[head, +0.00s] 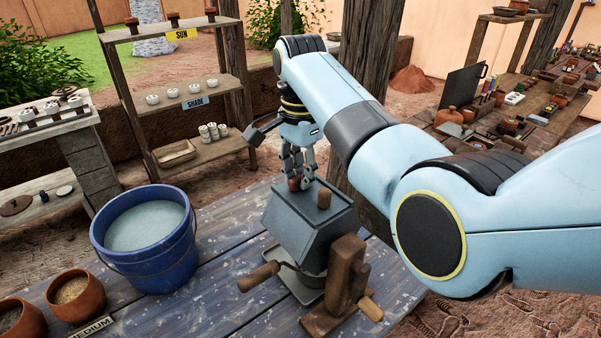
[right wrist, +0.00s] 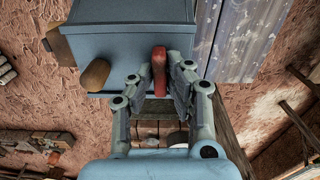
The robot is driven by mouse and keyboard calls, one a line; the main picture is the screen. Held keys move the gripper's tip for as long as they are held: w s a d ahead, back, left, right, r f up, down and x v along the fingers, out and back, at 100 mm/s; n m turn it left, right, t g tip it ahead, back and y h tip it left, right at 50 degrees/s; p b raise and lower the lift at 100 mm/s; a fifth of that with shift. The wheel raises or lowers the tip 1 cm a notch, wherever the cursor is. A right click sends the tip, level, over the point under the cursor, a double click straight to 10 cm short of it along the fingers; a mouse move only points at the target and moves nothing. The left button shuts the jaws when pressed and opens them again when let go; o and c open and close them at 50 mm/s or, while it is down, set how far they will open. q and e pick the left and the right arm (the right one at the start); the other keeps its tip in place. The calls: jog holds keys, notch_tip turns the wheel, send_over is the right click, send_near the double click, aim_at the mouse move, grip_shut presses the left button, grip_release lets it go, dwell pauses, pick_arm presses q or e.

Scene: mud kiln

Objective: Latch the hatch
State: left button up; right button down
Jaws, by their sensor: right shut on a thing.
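A blue-grey metal box (head: 300,228) stands on the table, its flat top bearing a short brown knob (head: 324,197). I take the top to be the hatch; it looks down flat. A small red lever (head: 294,184) is at the box's far-left top edge. My right gripper (head: 300,178) reaches it from above and behind, shut on it. In the right wrist view the red lever (right wrist: 159,70) stands between the fingertips (right wrist: 160,80), against the blue box (right wrist: 125,35). The brown knob (right wrist: 95,75) is left of it. The fingers hide part of the lever. My left gripper is out of view.
A crank with a wooden grip (head: 259,276) and a wooden bracket (head: 340,285) stand at the box's front. A blue bucket of liquid (head: 146,262) is left, with clay pots (head: 76,295) before it. A wooden post (head: 365,60) rises behind my right arm.

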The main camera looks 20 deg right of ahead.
aim_at(300, 175)
jog(key=shift+m, duration=0.4)
jog(key=c, duration=1.3)
grip_release()
jog(key=shift+r, duration=0.1)
notch_tip(300, 175, up, 7)
jog(key=shift+r, duration=0.1)
